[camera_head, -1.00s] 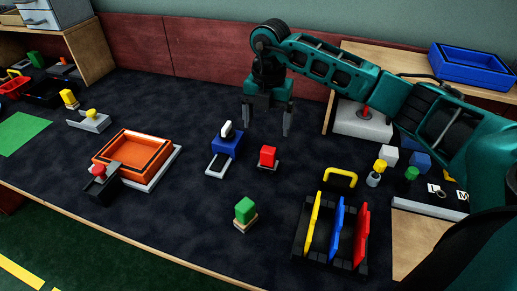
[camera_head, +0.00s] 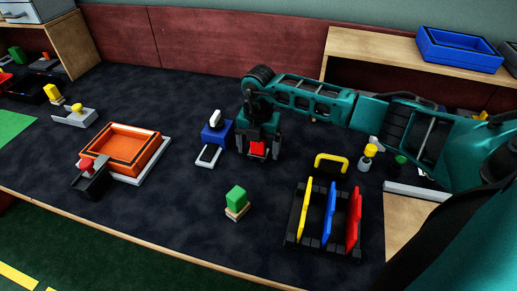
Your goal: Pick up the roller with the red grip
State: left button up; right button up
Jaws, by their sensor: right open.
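The piece with the red grip (camera_head: 257,147) stands on the dark table in the middle of the head view, and I take it to be the roller. Its lower part is mostly hidden by the gripper. My right gripper (camera_head: 258,155) is open and points down over it, with one finger on each side of the red grip. I cannot tell whether the fingers touch it. My left gripper is not in view.
A blue device with a white handle (camera_head: 214,132) stands close to the left of my right gripper. A green block on a pale base (camera_head: 236,197) is nearer the front. A black rack (camera_head: 293,241) holds yellow, blue and red panels. An orange tray (camera_head: 160,158) is at left.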

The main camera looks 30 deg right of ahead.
jog(key=shift+f, duration=0.25)
jog(key=c, duration=1.2)
